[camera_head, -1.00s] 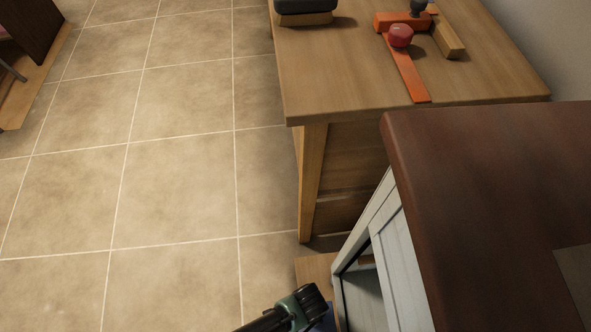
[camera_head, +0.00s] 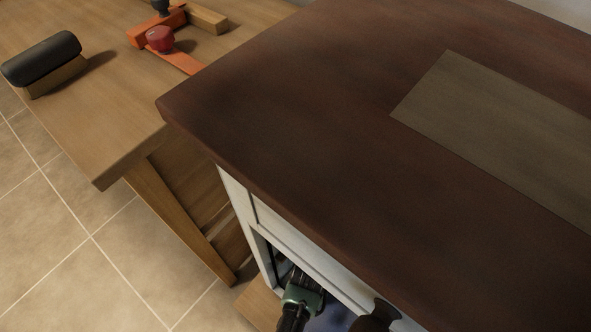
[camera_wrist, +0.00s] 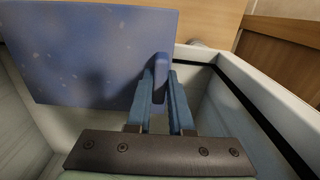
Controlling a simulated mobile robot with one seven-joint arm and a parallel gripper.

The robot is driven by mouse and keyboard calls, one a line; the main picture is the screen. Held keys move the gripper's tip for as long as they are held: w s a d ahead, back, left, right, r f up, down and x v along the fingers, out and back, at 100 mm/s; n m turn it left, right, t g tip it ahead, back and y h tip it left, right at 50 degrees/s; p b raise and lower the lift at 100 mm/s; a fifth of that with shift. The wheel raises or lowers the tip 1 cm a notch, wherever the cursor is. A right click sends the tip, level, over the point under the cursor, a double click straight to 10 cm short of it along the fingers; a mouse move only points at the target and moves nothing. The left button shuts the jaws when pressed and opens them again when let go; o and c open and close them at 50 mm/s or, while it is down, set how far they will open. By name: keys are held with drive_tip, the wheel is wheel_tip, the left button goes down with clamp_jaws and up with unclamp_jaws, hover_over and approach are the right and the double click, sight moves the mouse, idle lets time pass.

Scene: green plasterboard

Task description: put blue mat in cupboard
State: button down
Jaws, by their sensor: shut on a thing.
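The blue mat (camera_wrist: 95,55) is a flat speckled blue panel, pinched at its right edge between the two fingertips of my gripper (camera_wrist: 162,85). In the head view a small blue patch of the mat (camera_head: 329,319) shows beside my gripper (camera_head: 306,298), low in the picture. The cupboard (camera_head: 238,192) is white with a dark brown top. My gripper is at its open front, below the overhanging top. In the wrist view the cupboard's pale walls (camera_wrist: 25,115) surround the mat and fingers. Most of the cupboard's inside is hidden in the head view.
A wooden table (camera_head: 100,125) stands left of the cupboard. It bears a black-topped block (camera_head: 42,60), a red round object (camera_head: 160,39) and orange and wooden pieces. A grey-brown panel (camera_head: 490,125) lies on the cupboard top. Tiled floor (camera_head: 60,250) is clear at lower left.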

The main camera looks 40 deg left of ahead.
drive_tip(key=w+b, duration=0.6)
drive_tip(key=w, duration=0.3)
drive_tip(key=shift+f+b, duration=0.2)
drive_tip(key=shift+b, duration=0.15)
drive_tip(key=shift+s+f, duration=0.1)
drive_tip(key=shift+f, duration=0.65)
drive_tip(key=c, duration=0.7)
unclamp_jaws()
drive_tip(key=shift+c, duration=0.2)
wheel_tip(320, 180, up, 13)
drive_tip(key=p, duration=0.6)
